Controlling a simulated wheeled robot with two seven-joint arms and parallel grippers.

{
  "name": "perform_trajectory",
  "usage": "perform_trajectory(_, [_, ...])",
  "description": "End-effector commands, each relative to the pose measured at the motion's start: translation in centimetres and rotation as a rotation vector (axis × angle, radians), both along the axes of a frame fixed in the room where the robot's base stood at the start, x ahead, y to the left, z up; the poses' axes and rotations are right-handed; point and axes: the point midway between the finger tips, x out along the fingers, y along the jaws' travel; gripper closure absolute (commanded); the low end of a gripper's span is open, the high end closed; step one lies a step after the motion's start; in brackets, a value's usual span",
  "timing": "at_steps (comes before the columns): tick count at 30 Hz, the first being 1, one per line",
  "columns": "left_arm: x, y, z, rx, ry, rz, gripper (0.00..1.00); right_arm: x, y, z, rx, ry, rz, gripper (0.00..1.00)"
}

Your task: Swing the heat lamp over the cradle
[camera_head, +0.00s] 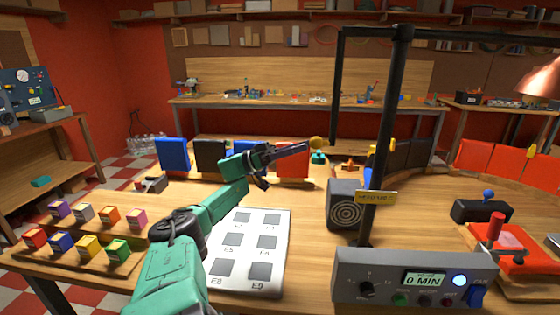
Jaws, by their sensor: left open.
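A copper lamp shade (541,82), which looks like the heat lamp, is at the upper right edge, partly cut off. A black post (396,90) stands right of centre with a black horizontal bar (480,40) at its top. A black rod (335,85) hangs from the bar's left end, with a yellow knob (318,142) near its foot. I cannot make out the cradle for certain. My right gripper is out of view.
A grey control box (415,280) reading 0 MIN stands at the front, near a dark speaker-like box (345,207). A white mat (250,217) with grey squares lies under my left arm. Coloured blocks (88,246) stand at left; a red device (510,245) is at right.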

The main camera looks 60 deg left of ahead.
Motion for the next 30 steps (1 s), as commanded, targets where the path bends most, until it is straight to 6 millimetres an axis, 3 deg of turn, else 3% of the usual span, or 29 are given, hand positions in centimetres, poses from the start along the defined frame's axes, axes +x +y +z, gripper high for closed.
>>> perform_trajectory(4, [-2.8, 2.8, -2.5, 0.003, -0.003, 0.007, 0.27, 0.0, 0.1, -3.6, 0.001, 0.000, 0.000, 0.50])
perform_trajectory(10, [-4.0, 3.9, -2.8, 0.000, -0.005, -0.001, 0.27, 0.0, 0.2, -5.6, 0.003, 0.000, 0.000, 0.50])
perform_trajectory(30, [-4.6, 4.4, -2.6, 0.000, 0.000, 0.000, 0.27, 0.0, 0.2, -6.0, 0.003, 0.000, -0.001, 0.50])
